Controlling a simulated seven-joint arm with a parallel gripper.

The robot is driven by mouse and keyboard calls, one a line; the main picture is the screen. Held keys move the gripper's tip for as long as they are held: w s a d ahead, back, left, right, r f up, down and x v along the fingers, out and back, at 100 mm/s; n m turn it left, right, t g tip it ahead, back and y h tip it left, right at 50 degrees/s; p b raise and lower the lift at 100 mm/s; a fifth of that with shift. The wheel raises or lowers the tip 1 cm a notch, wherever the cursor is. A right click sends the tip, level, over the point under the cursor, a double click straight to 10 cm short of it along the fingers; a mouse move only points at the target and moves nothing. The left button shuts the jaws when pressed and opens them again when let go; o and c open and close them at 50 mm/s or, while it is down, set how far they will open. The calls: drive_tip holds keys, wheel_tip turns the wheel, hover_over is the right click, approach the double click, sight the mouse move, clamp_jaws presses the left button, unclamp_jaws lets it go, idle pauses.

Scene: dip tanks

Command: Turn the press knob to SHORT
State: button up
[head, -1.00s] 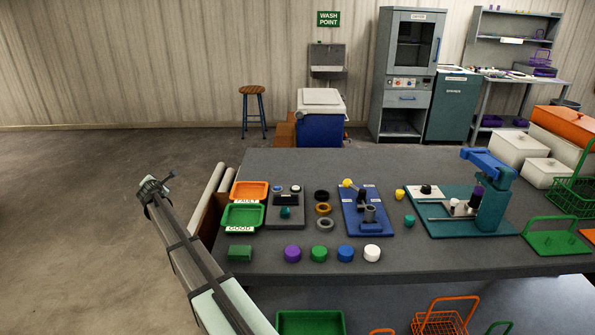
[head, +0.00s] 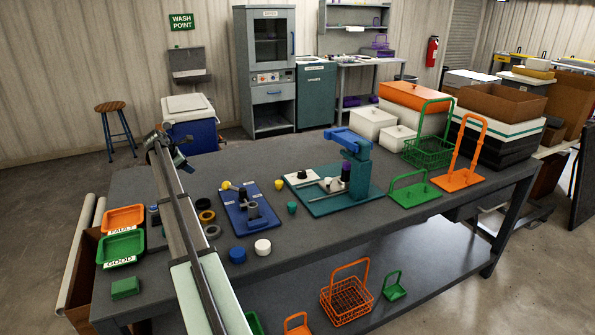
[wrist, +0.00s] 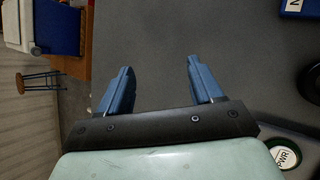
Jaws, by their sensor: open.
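The press (head: 362,170), teal with a blue top arm, stands on a teal base plate (head: 325,205) right of the table's middle. A black knob (head: 301,174) sits on a white dial plate at the base's left end; its setting is too small to read. My gripper (head: 168,150) is open and empty above the table's left part, well left of the press and apart from it. In the wrist view its two blue fingers (wrist: 160,80) stand wide apart over bare grey table. The press and knob are not seen there.
A blue fixture (head: 250,208) with a yellow-tipped lever stands between my gripper and the press. Orange (head: 124,218) and green (head: 120,246) trays lie at the left. Green (head: 412,190) and orange (head: 458,180) carriers stand right of the press. Bare table lies behind the fixture.

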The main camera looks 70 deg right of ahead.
drive_tip(key=s+d+r+m+g+y, duration=0.1)
drive_tip(key=s+d, duration=0.5)
drive_tip(key=s, duration=0.3)
drive_tip(key=s+d+r+m+g+y, duration=0.1)
drive_tip(key=s+d+r+m+g, duration=0.1)
drive_tip(key=s+d, duration=0.45)
drive_tip(key=m+g+y, duration=0.2)
drive_tip(key=y, duration=0.2)
approach(303, 171)
drive_tip(key=x, duration=0.8)
drive_tip(key=shift+s+a+f, duration=0.1)
drive_tip(key=shift+s+f, duration=0.05)
drive_tip(key=shift+f, duration=0.2)
drive_tip(key=c, duration=1.1)
drive_tip(key=shift+o, duration=0.2)
drive_tip(key=shift+m, duration=0.3)
